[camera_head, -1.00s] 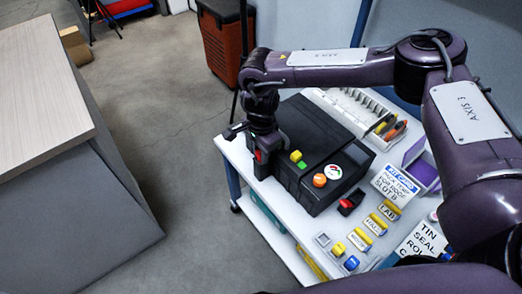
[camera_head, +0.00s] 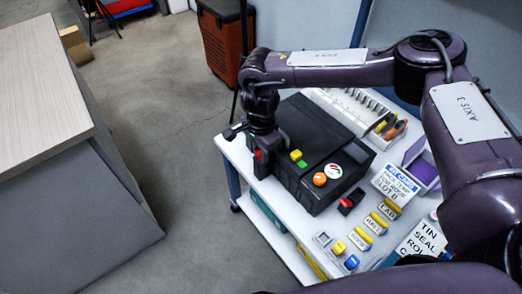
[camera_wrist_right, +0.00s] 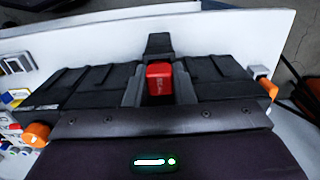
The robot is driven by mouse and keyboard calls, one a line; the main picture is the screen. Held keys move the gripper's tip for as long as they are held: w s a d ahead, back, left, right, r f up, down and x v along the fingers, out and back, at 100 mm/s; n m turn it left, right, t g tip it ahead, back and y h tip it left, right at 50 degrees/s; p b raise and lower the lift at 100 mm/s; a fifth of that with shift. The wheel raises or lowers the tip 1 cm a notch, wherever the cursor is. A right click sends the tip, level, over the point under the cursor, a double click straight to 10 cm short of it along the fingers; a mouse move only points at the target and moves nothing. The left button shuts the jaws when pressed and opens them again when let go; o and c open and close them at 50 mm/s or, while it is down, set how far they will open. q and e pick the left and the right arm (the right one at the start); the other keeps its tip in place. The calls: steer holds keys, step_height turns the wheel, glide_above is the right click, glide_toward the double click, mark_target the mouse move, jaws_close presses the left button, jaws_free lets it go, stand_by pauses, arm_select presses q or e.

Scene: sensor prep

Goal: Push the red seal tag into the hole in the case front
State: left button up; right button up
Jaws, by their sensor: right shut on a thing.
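The black case (camera_head: 318,150) stands on the white cart top, with yellow, green and orange parts on its front edge. My right gripper (camera_head: 260,156) is at the left end of the case front, pointing down. It is shut on the red seal tag (camera_head: 258,154), which also shows between the fingers in the right wrist view (camera_wrist_right: 159,79). The case (camera_wrist_right: 75,88) spreads to both sides of the fingers there. The hole is hidden, and I cannot tell whether the tag touches the case. My left gripper is not in view.
A red-and-black block (camera_head: 351,201), yellow labelled blocks (camera_head: 374,224) and a kit card (camera_head: 394,184) lie right of the case. A white rack (camera_head: 350,105) with tools is behind it. The cart's front left strip (camera_head: 240,160) is clear.

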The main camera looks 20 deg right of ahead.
steer(key=shift+f, duration=0.1)
steer(key=o, duration=1.2)
steer(key=shift+o, duration=0.2)
steer(key=shift+r+p, duration=2.6)
steer(key=shift+r, duration=1)
steer(key=shift+f, duration=0.1)
